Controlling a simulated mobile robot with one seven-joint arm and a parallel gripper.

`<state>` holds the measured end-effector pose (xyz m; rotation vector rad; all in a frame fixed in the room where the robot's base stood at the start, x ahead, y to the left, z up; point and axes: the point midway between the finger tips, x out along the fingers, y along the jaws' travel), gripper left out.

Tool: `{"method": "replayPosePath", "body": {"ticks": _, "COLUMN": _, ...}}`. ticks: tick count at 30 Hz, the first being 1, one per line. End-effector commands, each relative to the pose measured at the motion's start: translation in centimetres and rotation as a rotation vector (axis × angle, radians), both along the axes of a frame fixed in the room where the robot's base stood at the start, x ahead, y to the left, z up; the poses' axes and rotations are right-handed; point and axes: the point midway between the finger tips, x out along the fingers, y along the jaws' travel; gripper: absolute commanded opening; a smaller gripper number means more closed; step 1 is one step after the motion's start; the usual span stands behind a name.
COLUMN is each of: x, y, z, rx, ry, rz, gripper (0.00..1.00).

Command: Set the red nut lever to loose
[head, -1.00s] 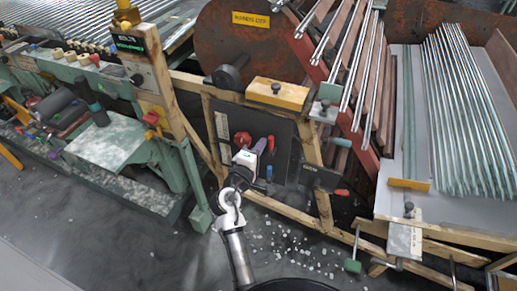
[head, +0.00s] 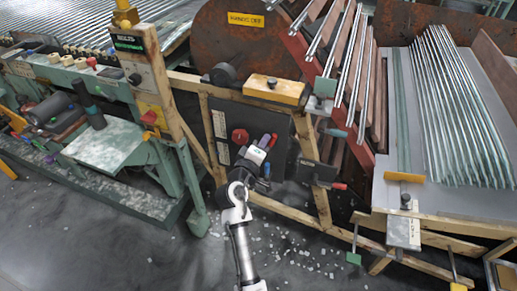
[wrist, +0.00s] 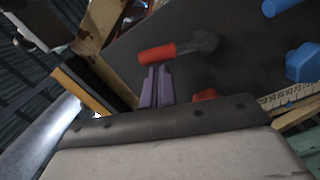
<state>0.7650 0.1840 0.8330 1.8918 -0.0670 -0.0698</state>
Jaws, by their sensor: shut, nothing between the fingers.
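A red-handled lever (wrist: 160,53) with a dark grey end lies across the dark panel in the wrist view, just ahead of my gripper's tips. My gripper (wrist: 160,71) has purple fingers, held together with nothing between them. The fingertips appear at the handle's lower edge; I cannot tell whether they touch it. In the head view my gripper (head: 269,137) is in front of the dark panel (head: 222,105), right of a round red knob (head: 240,136). The lever is hard to make out there, near the fingers.
Blue parts (wrist: 304,63) sit at the right of the wrist view. Another red-tipped handle (head: 340,186) is at the panel's lower right. A wooden frame (head: 290,212) surrounds the panel. Glass tubes (head: 455,110) lie at right, and a green machine (head: 110,145) stands at left.

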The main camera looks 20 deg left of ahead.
Motion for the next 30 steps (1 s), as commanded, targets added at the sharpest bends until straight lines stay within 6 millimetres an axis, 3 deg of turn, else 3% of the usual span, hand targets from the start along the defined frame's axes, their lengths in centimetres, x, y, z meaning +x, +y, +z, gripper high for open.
{"method": "replayPosePath", "body": {"ticks": 21, "x": 0.2, "y": -4.1, "z": -1.4, "rx": 0.666, "ry": -0.025, "rz": 0.0, "gripper": 0.0}}
{"method": "replayPosePath", "body": {"ticks": 30, "x": 0.2, "y": -4.9, "z": -1.9, "rx": 0.827, "ry": -0.03, "rz": 0.0, "gripper": 0.0}}
